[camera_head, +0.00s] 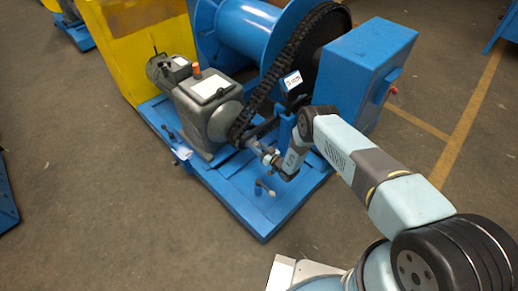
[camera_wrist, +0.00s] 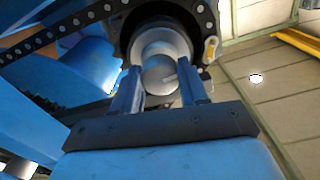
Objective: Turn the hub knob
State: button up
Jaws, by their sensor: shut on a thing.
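The hub knob (camera_wrist: 160,72) is a silver, rounded piece in the middle of the wrist view, in front of a larger grey disc and a dark wheel. My gripper (camera_wrist: 161,80) has one blue finger on each side of the knob and is shut on it. In the head view my gripper (camera_head: 271,159) reaches in low beside the chain, at the near side of the blue frame. The knob is too small there to make out clearly.
The black chain (camera_head: 284,62) runs between the grey motor gearbox (camera_head: 203,103) and the large drum (camera_head: 246,30). A blue box (camera_head: 355,68) stands close to my arm. A small T-handle (camera_head: 264,188) rises from the blue base (camera_head: 262,222).

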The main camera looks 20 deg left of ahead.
jog(key=o, duration=1.1)
jog(key=shift+c, duration=0.2)
jog(key=shift+d, duration=0.1)
jog(key=v, duration=1.3)
jog(key=shift+s+d, duration=0.25)
jog(key=shift+f, duration=0.15)
